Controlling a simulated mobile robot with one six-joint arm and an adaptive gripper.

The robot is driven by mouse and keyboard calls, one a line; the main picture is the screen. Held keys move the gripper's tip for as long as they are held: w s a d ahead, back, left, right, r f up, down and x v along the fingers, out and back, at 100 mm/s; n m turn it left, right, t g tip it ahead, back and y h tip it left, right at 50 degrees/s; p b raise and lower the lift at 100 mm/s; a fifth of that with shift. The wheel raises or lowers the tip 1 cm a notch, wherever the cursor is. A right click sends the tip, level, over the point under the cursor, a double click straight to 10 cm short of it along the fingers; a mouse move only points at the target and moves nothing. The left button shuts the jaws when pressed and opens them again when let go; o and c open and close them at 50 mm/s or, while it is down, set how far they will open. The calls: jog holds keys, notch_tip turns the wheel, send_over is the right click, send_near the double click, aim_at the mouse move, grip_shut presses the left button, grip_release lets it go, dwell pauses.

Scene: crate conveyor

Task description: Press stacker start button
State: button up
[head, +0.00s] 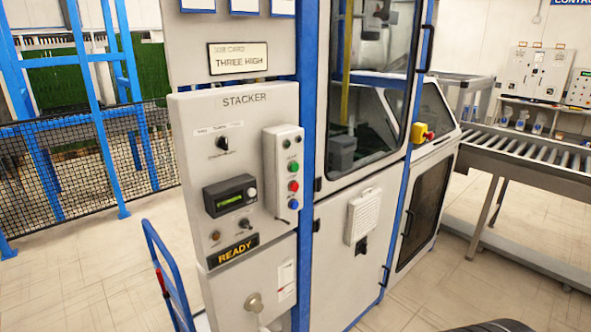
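The grey stacker panel (240,122) stands left of centre in the head view, with STACKER printed at its top. A pale button box (271,164) sits on its right side. The box carries a green button (293,167), a red button (293,186) below it and a blue button (293,204) lowest. The labels by the buttons are too small to read. A job card (238,59) above reads THREE HIGH. My gripper is not in view.
A blue-framed machine with a glazed door (370,75) stands right of the panel. A yellow box with a red button (421,132) is on it. A roller conveyor (525,152) runs at right. A blue cart handle (168,262) stands left of the panel. Mesh fencing (60,170) is at left.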

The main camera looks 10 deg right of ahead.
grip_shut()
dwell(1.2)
